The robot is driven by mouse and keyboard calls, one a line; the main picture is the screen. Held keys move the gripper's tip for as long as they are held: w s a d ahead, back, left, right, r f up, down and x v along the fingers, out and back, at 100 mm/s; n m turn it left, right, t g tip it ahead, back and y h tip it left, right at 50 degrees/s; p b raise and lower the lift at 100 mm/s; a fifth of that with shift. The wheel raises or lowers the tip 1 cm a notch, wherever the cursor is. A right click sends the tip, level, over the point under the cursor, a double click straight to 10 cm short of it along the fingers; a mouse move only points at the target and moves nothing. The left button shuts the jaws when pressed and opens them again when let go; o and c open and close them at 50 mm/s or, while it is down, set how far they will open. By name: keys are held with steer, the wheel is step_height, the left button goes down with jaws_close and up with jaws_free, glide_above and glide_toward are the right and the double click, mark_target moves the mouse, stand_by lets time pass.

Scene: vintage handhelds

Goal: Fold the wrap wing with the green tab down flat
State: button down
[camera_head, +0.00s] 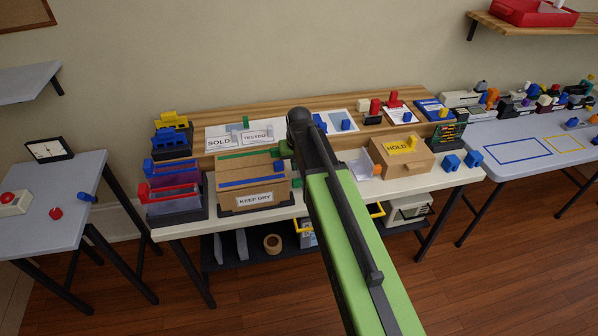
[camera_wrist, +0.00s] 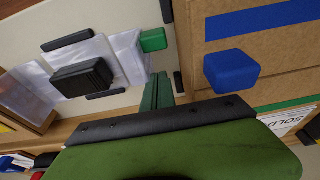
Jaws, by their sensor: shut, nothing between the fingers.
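The wrap's pale sheet (camera_wrist: 105,48) shows in the wrist view with a dark handheld-like block (camera_wrist: 82,77) on it. The green tab (camera_wrist: 153,40) is at the sheet's right edge. The wing beside it (camera_wrist: 127,50) looks narrow, and I cannot tell how far it tilts. A translucent wing (camera_wrist: 25,85) stands out at the left. My gripper (camera_wrist: 162,78) is shut and empty, just below the green tab in the picture, with a small gap showing. In the head view my arm hides much of the wrap; one clear wing (camera_head: 366,163) shows raised on its right.
A cardboard box (camera_head: 254,185) with a blue strip and a blue block (camera_wrist: 232,72) is close to the right of my gripper in the wrist view. A HOLD box (camera_head: 402,160) stands right of the wrap. Purple and blue bins (camera_head: 174,192) stand at the left.

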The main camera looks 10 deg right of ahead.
steer(key=shift+d+r+p, duration=0.55)
steer(key=shift+r+p, duration=0.05)
steer(key=shift+d+r+p, duration=0.5)
steer(key=shift+d+r, duration=0.05)
steer(key=shift+d, duration=0.3)
steer(key=shift+d+r+p, duration=0.3)
steer(key=shift+d+p, duration=0.05)
steer(key=shift+d, duration=0.3)
